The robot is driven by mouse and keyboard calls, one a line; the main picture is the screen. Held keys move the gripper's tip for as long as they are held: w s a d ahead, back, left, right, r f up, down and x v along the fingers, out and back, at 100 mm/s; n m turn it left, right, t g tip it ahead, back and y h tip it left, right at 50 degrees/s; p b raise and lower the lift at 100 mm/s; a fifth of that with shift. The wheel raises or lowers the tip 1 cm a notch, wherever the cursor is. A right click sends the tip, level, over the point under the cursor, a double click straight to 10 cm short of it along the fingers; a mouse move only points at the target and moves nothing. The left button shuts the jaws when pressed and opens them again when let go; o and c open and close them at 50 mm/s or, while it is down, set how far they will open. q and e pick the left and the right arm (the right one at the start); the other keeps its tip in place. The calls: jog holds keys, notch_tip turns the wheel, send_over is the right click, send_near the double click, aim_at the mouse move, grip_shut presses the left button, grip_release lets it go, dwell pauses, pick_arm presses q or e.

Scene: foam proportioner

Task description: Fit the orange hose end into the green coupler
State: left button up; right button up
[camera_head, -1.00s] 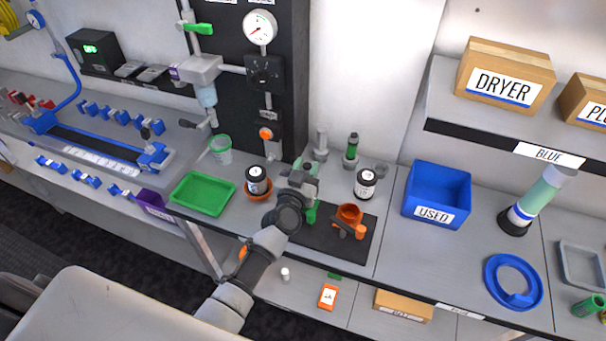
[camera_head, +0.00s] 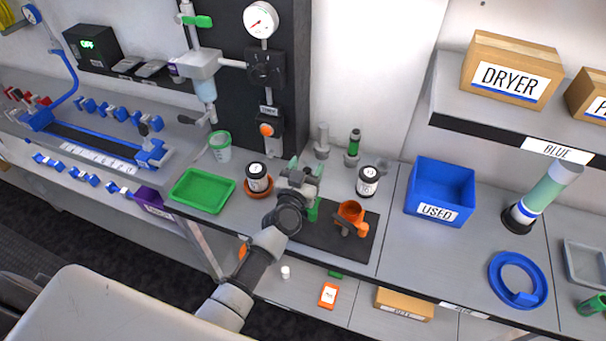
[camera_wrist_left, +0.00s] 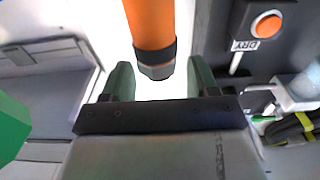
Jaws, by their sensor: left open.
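My left gripper (camera_head: 304,172) is open above the bench, over the left part of a dark mat. In the left wrist view its two green fingers (camera_wrist_left: 161,80) stand apart. An orange hose end (camera_wrist_left: 152,25) with a black band and a grey tip comes down from the top of that view, lined up between the fingers; the fingers are not closed on it. I cannot pick out this hose end in the head view. A green upright part (camera_head: 313,210), perhaps the green coupler, stands on the mat just below the gripper, partly hidden by it. My right gripper is not in view.
An orange fitting (camera_head: 351,213) stands on the dark mat (camera_head: 335,246). Labelled jars (camera_head: 368,181) and (camera_head: 257,178) flank the gripper. A green tray (camera_head: 202,191) lies left, a blue USED bin (camera_head: 440,192) right. The bench between mat and bin is clear.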

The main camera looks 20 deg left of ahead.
pick_arm(q)
jog(key=s+b, duration=0.1)
jog(key=s, duration=1.1)
jog(key=shift+a, duration=0.25)
